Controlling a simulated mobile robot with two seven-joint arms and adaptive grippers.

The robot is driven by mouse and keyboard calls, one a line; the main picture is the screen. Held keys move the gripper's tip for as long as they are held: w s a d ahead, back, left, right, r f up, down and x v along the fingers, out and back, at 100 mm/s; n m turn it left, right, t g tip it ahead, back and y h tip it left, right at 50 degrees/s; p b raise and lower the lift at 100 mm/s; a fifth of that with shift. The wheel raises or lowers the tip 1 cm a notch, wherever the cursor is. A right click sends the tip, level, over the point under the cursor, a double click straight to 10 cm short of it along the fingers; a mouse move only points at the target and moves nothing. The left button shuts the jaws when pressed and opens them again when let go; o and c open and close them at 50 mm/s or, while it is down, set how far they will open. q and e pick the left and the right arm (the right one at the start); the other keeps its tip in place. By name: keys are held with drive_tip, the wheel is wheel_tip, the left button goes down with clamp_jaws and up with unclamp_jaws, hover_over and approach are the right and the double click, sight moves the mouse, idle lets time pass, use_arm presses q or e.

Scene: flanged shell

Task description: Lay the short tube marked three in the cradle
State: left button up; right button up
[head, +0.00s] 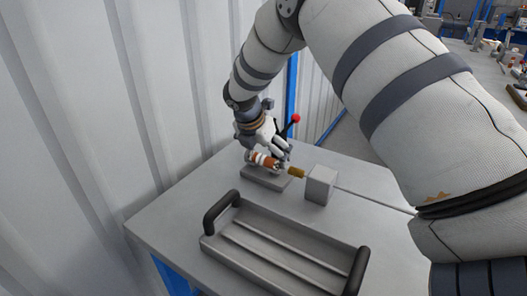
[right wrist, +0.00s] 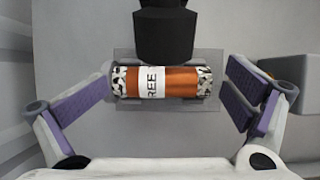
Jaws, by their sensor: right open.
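The short orange tube (head: 262,160) has a white band and speckled ends. It lies level at the grey cradle base (head: 262,180) on the table; the small picture does not show how fully it is seated. In the right wrist view the tube (right wrist: 180,82) shows the letters "REE" on its band. My right gripper (head: 270,150) is at the tube from above. Its purple-padded fingers are open, one beyond each tube end, with gaps visible. A dark cylinder (right wrist: 165,35) partly covers the view above the tube. My left gripper is out of view.
A black lever with a red knob (head: 295,118) stands behind the gripper. A brass-coloured tip (head: 296,172) and a grey block (head: 321,184) with a long rod are to the right. A black-handled tray (head: 224,246) fills the front. A corrugated wall is on the left.

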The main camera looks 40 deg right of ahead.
drive_tip(key=v, duration=1.2)
